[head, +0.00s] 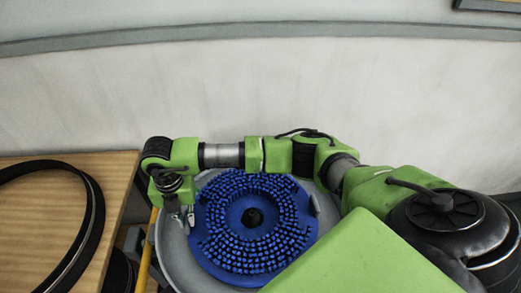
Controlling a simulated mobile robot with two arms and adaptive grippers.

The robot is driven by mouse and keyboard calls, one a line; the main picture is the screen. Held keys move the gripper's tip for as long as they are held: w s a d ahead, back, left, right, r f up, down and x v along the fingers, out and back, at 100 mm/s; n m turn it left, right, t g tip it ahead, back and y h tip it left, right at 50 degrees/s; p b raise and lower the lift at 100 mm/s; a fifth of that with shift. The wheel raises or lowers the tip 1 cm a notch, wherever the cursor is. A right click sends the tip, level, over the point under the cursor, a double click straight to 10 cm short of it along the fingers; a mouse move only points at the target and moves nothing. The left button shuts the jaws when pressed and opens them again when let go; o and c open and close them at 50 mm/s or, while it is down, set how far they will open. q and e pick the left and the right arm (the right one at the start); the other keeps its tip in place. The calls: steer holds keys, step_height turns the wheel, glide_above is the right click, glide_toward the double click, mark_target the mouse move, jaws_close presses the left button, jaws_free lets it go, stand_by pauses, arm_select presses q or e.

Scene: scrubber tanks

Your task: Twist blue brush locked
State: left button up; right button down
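The blue brush (228,239) is a round disc with rings of blue bristles and a dark centre hole. It lies bristles up inside a round grey housing (172,246). My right arm reaches across behind the brush from the right. My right gripper (183,216) points down at the brush's left edge, close to the rim. Its fingers are small here, and I cannot tell whether they hold the rim or are just beside it. My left gripper is not in view. The brush's lower right edge is hidden behind my green body part.
A wooden table (120,172) stands at the left with a black ring-shaped strip (96,222) on it. A yellow bar (148,250) runs between the table and the housing. A pale wall (260,90) is behind everything.

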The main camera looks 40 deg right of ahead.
steer(key=shift+r, duration=0.1)
steer(key=shift+w+d, duration=0.1)
steer(key=shift+w, duration=0.05)
steer(key=shift+w+d+m+b, duration=0.4)
steer(key=shift+w+d+m, duration=0.35)
steer(key=shift+w+m, duration=0.25)
steer(key=shift+w, duration=0.1)
steer(key=shift+w+d, duration=0.2)
steer(key=shift+d, duration=0.05)
steer(key=shift+w+d+m+b, duration=0.3)
steer(key=shift+w+d+m, duration=0.4)
steer(key=shift+m, duration=0.1)
steer(key=shift+w+d, duration=0.1)
steer(key=shift+w+d+m, duration=0.85)
steer(key=shift+d+m, duration=0.05)
steer(key=shift+d, duration=0.25)
